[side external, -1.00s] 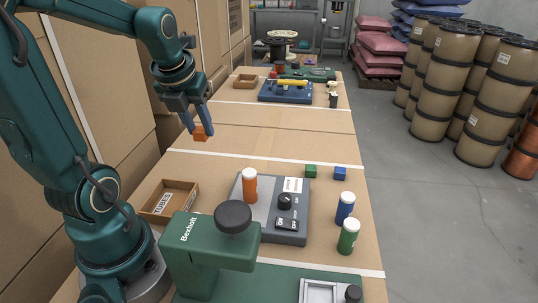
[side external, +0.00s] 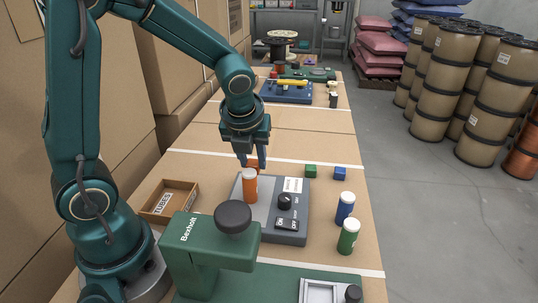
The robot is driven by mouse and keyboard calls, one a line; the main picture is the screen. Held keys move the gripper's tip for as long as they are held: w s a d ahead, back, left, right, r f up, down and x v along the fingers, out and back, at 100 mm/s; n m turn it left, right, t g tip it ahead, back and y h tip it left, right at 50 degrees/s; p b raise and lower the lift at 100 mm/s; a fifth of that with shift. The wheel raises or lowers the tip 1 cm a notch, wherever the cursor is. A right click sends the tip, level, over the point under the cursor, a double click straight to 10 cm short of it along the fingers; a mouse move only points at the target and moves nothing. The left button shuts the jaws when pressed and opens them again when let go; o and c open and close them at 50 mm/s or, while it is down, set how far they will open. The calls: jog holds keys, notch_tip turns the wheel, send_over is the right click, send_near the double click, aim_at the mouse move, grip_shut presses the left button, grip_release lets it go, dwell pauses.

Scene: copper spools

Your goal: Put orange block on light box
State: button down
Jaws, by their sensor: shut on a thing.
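The orange block (side external: 254,163) is held between the fingers of my gripper (side external: 253,160), which points down. The fingers and an orange bottle cover part of the block. The grey box with a knob and ON/OFF labels (side external: 268,214), which I take as the light box, lies flat on the bench. The block appears over or just behind this box's far left edge; I cannot tell its exact height above it. The orange bottle with a white cap (side external: 250,188) stands on the left part of the grey box, in front of the block.
A green block (side external: 311,171) and a blue block (side external: 340,173) lie behind and right of the box. Blue (side external: 345,208) and green (side external: 348,237) bottles stand at right. A cardboard tray (side external: 169,201) sits left, a green Bexholt press (side external: 211,247) in front.

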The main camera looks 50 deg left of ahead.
jog(key=shift+f, duration=2.05)
jog(key=shift+f, duration=0.15)
jog(key=c, duration=0.6)
grip_release()
